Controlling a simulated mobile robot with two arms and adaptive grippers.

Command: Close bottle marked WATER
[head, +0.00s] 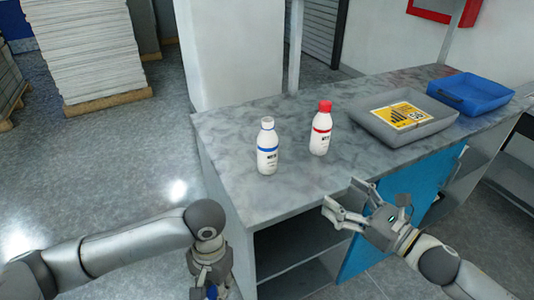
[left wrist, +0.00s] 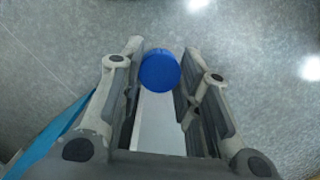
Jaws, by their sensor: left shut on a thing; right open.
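A white bottle with a blue band (head: 267,147) stands upright on the counter with its white neck bare and no cap on it. A second white bottle with a red band and red cap (head: 321,128) stands to its right. The print on both labels is too small to read. My left gripper (head: 210,284) is low in front of the counter's left end, shut on a round blue cap (left wrist: 160,70), which shows between its fingertips in the left wrist view. My right gripper (head: 345,203) is open and empty at the counter's front edge, below and right of the bottles.
A grey tray (head: 372,127) with a yellow sign and a blue tray (head: 465,99) sit on the right of the grey counter (head: 220,122). A white pillar (head: 235,50) stands behind. The counter around the bottles is clear.

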